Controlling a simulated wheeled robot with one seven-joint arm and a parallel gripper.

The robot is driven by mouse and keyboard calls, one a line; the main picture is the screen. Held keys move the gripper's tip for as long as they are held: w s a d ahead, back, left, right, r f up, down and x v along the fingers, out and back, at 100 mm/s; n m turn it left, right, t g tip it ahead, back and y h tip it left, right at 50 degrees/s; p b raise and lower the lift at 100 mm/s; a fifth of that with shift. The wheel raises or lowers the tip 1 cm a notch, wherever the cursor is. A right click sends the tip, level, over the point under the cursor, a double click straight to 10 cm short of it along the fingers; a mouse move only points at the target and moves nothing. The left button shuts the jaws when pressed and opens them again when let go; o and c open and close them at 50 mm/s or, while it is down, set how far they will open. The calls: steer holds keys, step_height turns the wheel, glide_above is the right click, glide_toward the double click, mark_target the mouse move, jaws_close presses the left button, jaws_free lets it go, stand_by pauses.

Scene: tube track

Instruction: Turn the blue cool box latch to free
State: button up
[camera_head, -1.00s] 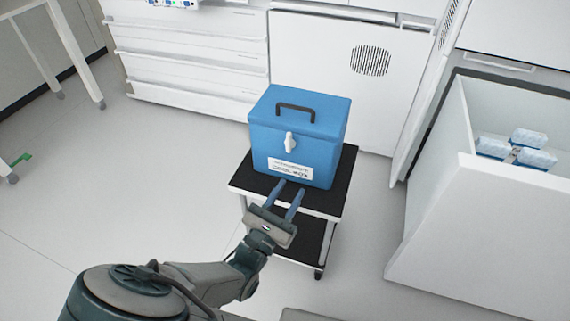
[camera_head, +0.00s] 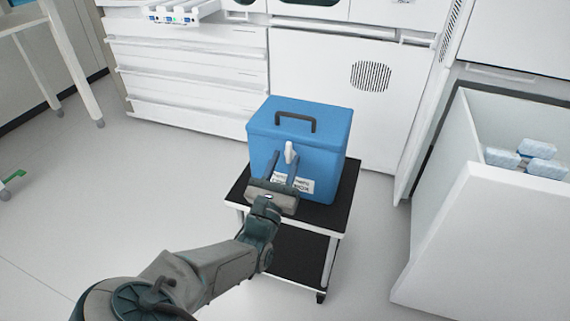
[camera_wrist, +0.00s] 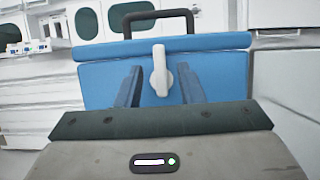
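The blue cool box (camera_head: 325,150) stands upright on a small black-topped trolley, with its lid down and a dark handle on top. Its white latch (camera_head: 290,152) is on the front face and points roughly up and down. My gripper (camera_head: 285,161) is in front of the box, with its fingers reaching toward the latch. In the wrist view the gripper (camera_wrist: 158,88) is open, and the latch (camera_wrist: 160,72) shows between its two fingers. I cannot tell if a finger touches the latch or the box. The gripper hides part of the white label (camera_head: 300,184).
The trolley (camera_head: 232,194) has a black top and a lower shelf. White cabinets with drawers (camera_head: 190,90) stand behind it. At the right is an open white bin (camera_head: 500,235) with several blue-and-white packs (camera_head: 536,150).

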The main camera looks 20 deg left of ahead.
steer(key=shift+w+r, duration=0.3)
steer(key=shift+w, duration=0.3)
jaws_close()
